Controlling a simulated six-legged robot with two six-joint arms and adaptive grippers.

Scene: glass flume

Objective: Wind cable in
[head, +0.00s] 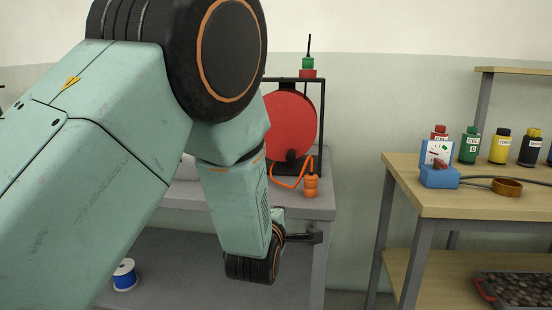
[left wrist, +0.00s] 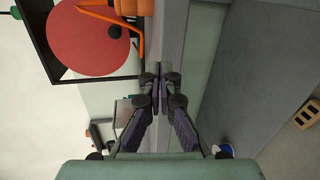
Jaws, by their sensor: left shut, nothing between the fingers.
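A red cable reel (head: 290,122) stands in a black frame on the grey bench, partly behind my left arm. In the left wrist view the red disc (left wrist: 85,40) carries a black knob (left wrist: 114,31). An orange cable (head: 287,184) hangs from the reel to an orange plug (head: 311,185) standing at the bench's right end; the plug also shows in the left wrist view (left wrist: 134,8). My left gripper (head: 316,237) is shut and empty, below the bench top's edge and apart from reel, cable and plug. Its fingertips (left wrist: 160,72) meet in the left wrist view. My right gripper is out of view.
A green and red piece with a black rod (head: 308,66) tops the frame. A blue spool (head: 124,275) sits on a lower surface. A wooden table (head: 440,199) at right holds a blue meter (head: 439,176), a brown ring (head: 507,187) and several bottles. A gap separates bench and table.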

